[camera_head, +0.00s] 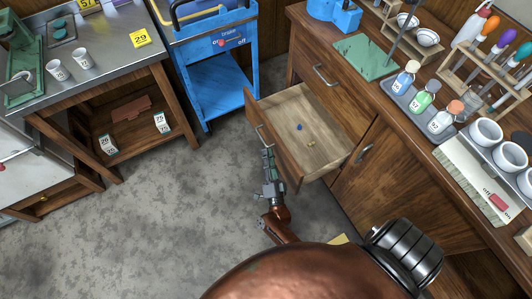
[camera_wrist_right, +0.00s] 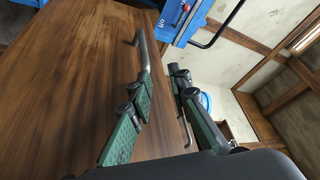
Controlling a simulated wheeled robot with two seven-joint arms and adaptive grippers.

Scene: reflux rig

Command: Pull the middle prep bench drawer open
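The prep bench drawer (camera_head: 313,129) below the closed top drawer (camera_head: 330,97) stands well open, showing its pale wooden inside. A small blue item and a small yellowish item lie in it. Its metal handle (camera_head: 259,136) is on the front panel. My right gripper (camera_head: 267,158) is at this front, close beside the handle. In the right wrist view, the handle (camera_wrist_right: 141,52) shows beyond the green-padded fingers of the right gripper (camera_wrist_right: 160,82), which are apart with a gap between them. Contact with the handle cannot be told. My left gripper is not in view.
A cabinet door (camera_head: 388,180) is right of the drawer. Bottles on a tray (camera_head: 400,98) and a green mat (camera_head: 365,57) are on the bench. A blue cart (camera_head: 220,85) stands behind, a metal-topped table (camera_head: 100,40) at left. Grey floor (camera_head: 190,190) is clear between.

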